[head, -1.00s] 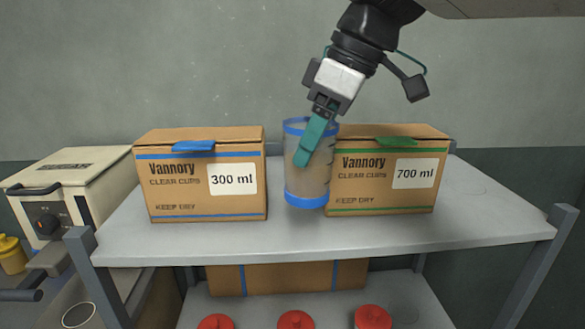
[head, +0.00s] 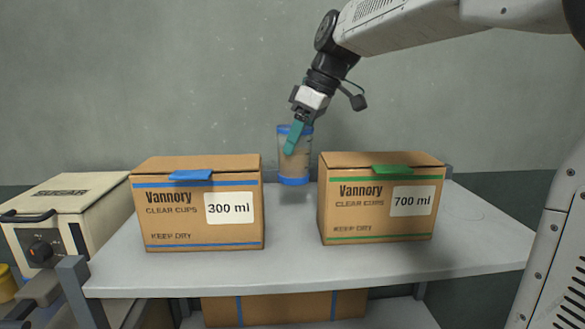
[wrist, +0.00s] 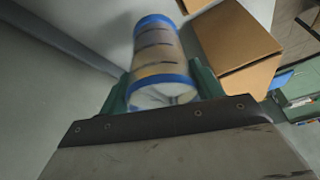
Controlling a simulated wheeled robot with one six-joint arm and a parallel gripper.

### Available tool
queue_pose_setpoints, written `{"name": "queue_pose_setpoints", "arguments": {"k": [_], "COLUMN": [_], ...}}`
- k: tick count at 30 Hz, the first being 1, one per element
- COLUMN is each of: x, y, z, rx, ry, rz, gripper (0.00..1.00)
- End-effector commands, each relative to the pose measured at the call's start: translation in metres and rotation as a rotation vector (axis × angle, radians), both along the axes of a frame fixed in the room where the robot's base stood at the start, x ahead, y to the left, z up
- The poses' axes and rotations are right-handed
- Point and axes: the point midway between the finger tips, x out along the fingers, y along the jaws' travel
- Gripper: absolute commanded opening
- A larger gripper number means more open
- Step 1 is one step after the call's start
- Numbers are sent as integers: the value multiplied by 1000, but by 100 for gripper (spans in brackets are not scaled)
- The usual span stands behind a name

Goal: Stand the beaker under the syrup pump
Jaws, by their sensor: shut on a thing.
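The beaker (head: 296,160) is clear with blue bands at its top and bottom. My gripper (head: 291,146) is shut on it and holds it in the air, near upright, above the back of the shelf and between the two cartons. In the wrist view the beaker (wrist: 158,52) sits between the green fingers (wrist: 160,88), with dark marks along its side. Its inside looks empty, though I cannot be sure. No syrup pump can be made out in these frames.
A 300 ml carton (head: 197,205) and a 700 ml carton (head: 381,200) stand on the grey shelf (head: 290,265). The shelf between and in front of them is clear. A cream sugar machine (head: 68,210) is at left. The wall is close behind.

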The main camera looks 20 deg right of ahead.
Motion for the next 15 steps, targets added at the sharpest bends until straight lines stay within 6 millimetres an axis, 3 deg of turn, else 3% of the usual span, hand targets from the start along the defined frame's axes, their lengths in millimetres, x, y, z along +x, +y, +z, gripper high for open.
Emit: {"name": "queue_pose_setpoints", "arguments": {"k": [15], "x": [-2], "y": [1], "z": [-42], "rx": [0], "ry": [3], "rz": [1], "gripper": [0]}}
